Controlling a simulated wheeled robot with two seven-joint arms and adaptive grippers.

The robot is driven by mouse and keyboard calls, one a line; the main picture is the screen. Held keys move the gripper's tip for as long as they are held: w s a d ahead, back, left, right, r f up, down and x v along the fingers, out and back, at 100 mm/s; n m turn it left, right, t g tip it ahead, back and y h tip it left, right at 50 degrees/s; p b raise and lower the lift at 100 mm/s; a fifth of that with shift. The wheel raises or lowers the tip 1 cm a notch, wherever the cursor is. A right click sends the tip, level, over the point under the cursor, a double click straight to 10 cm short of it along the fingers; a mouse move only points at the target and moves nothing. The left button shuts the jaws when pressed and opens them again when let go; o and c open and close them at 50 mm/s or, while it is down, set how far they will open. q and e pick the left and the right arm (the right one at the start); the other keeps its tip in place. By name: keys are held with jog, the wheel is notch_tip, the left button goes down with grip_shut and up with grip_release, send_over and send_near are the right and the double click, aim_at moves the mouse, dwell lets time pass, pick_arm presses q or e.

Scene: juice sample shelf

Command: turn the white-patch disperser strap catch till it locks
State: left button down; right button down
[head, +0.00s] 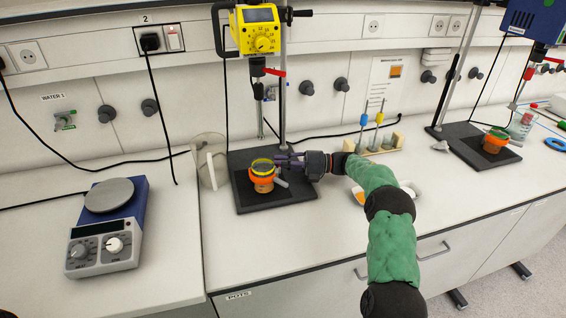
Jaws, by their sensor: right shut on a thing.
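The yellow disperser (259,30) hangs on a stand in the middle; I cannot make out a white patch on it. On its dark base (285,195) stands a pot with an orange strap (262,183) around it and a yellow-green rim. The grey strap catch (281,182) sticks out at the pot's right side. My right gripper (284,161) reaches in from the right beside the pot, shut at the strap catch; its dark fingers partly hide the contact. Whether the catch is locked cannot be told. My left gripper is not in view.
A clear beaker (209,162) stands left of the base, a hotplate stirrer (107,225) farther left. A pipette rack (372,144) and an orange-and-white tray (404,194) lie near my right arm. A second disperser (533,20) with a strapped pot (495,141) stands at right.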

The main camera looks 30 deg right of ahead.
jog(key=shift+f, duration=0.1)
dwell(0.3)
jog(key=c, duration=1.2)
grip_release()
jog(key=v, duration=1.2)
jog(key=shift+w, duration=0.1)
